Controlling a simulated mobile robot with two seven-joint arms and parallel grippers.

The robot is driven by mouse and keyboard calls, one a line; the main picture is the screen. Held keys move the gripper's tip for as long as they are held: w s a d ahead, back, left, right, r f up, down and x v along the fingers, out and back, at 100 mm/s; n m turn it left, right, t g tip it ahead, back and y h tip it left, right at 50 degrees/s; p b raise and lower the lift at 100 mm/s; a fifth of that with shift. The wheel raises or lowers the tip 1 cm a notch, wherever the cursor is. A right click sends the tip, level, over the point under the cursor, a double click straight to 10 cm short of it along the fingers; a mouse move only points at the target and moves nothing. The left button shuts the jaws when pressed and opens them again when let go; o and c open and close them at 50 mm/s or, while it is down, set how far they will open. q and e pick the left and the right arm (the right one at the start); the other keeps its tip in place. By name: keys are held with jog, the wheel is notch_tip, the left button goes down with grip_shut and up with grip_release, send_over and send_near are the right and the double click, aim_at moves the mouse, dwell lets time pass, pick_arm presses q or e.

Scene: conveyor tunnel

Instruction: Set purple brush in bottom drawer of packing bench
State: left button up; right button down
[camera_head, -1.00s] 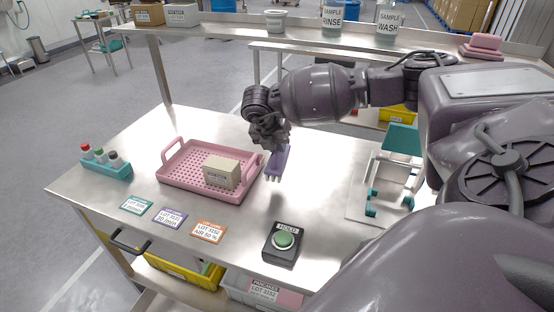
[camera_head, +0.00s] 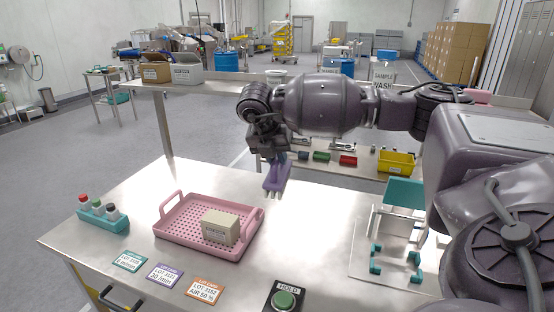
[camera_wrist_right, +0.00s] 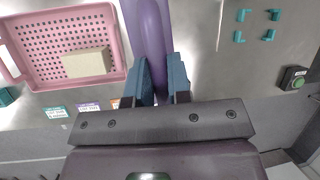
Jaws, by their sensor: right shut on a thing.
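The purple brush (camera_head: 276,177) is in my right gripper (camera_head: 272,155), held above the bench top to the right of the pink tray, bristles downward. In the right wrist view the brush (camera_wrist_right: 148,35) passes between the two blue fingers of the right gripper (camera_wrist_right: 160,80), which are shut on it. The packing bench (camera_head: 130,195) is the steel table in front of me. A dark drawer handle (camera_head: 108,297) shows on its front at the lower left; the bottom drawer cannot be made out. My left gripper is not in view.
On the bench stand a pink tray (camera_head: 172,243) with a beige box (camera_head: 219,228), a teal vial rack (camera_head: 103,220), several label cards, a HOLD button (camera_head: 284,299) and a teal-and-white stand (camera_head: 402,205). A rear bench holds a yellow bin (camera_head: 397,162).

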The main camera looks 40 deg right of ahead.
jog(key=c, duration=1.7)
grip_release()
grip_shut()
